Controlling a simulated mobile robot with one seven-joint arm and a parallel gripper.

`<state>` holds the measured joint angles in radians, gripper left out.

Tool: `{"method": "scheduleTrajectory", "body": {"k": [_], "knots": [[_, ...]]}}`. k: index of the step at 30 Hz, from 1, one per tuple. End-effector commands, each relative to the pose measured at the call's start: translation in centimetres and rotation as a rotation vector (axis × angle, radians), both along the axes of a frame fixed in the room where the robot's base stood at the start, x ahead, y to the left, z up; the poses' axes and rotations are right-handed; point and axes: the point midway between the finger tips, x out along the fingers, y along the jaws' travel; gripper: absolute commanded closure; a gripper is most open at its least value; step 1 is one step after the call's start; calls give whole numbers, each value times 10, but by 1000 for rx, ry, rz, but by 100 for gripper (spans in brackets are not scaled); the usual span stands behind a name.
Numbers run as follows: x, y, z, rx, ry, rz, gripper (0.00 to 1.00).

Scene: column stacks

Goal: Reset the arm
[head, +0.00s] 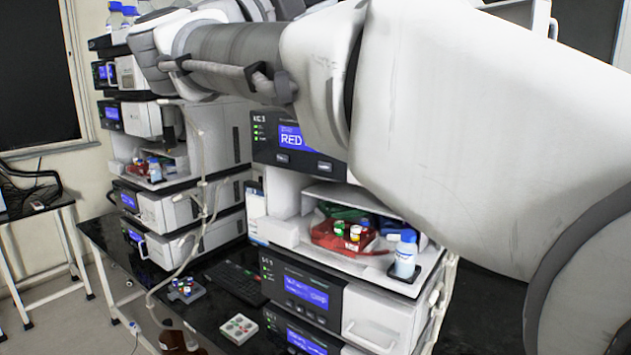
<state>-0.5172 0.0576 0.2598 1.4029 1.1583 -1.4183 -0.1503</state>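My white arm crosses the upper and right parts of the head view, with a grey ribbed section at the upper left. My gripper cannot be made out; the end of the arm lies near the top left, and whether any fingers show there cannot be told. The arm passes in front of two stacks of lab instruments and hides part of both. The nearer stack (355,320) has a display that reads "RED". The farther stack (190,215) stands to its left.
An open bay in the nearer stack holds a red tray (322,236) with several vials and a blue-capped bottle (405,256). A vial rack (186,290), a white block (239,328) and a keyboard (237,281) lie on the black bench (215,309). A side table (38,213) stands left.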

Motion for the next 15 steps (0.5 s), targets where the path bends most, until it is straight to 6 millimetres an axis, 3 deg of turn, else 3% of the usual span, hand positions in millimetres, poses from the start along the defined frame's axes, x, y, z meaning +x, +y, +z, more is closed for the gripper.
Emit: {"method": "scheduleTrajectory", "body": {"k": [4,8,11,15], "knots": [[6,6,17,-230,-10,138,59],[9,17,11,-432,37,257,59],[9,24,-8,-582,108,343,59],[6,27,-54,-774,255,456,59]]}}
